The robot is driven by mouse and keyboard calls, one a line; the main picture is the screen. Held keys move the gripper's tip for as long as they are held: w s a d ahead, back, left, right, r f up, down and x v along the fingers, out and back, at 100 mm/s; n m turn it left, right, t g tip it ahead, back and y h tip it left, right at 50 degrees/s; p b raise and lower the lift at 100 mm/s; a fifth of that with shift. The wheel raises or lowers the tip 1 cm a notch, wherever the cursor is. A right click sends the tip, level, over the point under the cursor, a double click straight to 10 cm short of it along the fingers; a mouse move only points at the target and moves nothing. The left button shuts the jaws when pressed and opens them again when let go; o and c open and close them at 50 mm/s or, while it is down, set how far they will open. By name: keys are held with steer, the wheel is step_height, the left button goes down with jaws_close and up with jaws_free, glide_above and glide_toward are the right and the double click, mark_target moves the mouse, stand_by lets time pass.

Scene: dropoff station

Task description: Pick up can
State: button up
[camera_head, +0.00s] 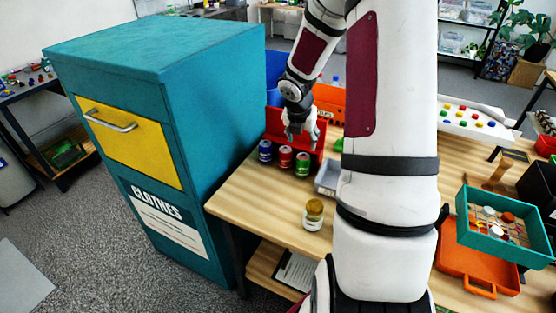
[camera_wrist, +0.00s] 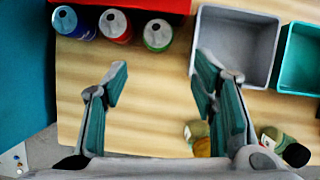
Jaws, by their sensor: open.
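Three cans stand upright in a row on the wooden table: a blue can (camera_head: 265,151), a red can (camera_head: 285,157) and a green can (camera_head: 303,164). In the wrist view, the blue can (camera_wrist: 75,22), red can (camera_wrist: 115,26) and green can (camera_wrist: 158,35) show their tops along the upper left edge. My gripper (camera_head: 303,137) is above the row in the head view. In the wrist view, my gripper (camera_wrist: 160,78) is open, its two fingers apart with bare table between them. It touches no can there.
A red bin (camera_head: 274,124) stands behind the cans. A grey tray (camera_head: 325,180) is to their right, with a teal tray (camera_wrist: 300,60) beside it. A jar with a yellow-brown lid (camera_head: 314,214) stands near the front edge. The teal clothes box (camera_head: 215,130) borders the table's left.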

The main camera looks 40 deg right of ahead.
mark_target(303, 157)
steer(key=b+x, duration=0.1)
steer(key=x, duration=0.7)
steer(key=shift+w+a, duration=0.15)
steer(key=shift+w, duration=0.05)
steer(key=shift+d+x, duration=0.1)
steer(key=shift+x, duration=1.35)
steer(key=shift+d+x, duration=0.15)
steer(key=shift+x, duration=1.35)
steer(key=shift+r, duration=0.15)
steer(key=c, duration=0.5)
